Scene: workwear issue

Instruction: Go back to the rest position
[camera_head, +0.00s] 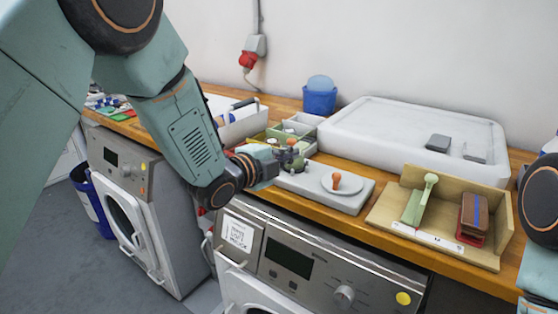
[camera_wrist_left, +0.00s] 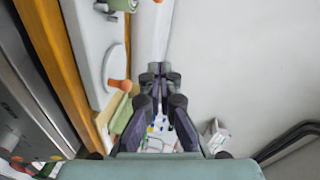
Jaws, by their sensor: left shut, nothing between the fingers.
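My left gripper (camera_head: 294,160) is shut and empty. In the head view its tips are over the left end of a light grey board (camera_head: 318,197) on the wooden counter (camera_head: 393,240). On the board are a white disc with an orange knob (camera_head: 336,181) and, partly hidden by my gripper, a small greenish device. In the left wrist view the shut fingers (camera_wrist_left: 160,72) point away, with the orange knob (camera_wrist_left: 118,85) to their left. My right gripper is not in view; only part of my right arm shows at the right edge.
Behind the board are a large white tray (camera_head: 355,128) with grey blocks and a blue cup (camera_head: 320,97). An open wooden box (camera_head: 476,183) with a green-handled tool (camera_head: 420,199) stands right. A divided bin (camera_head: 258,139) is left. Washing machines (camera_head: 322,262) stand beneath the counter.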

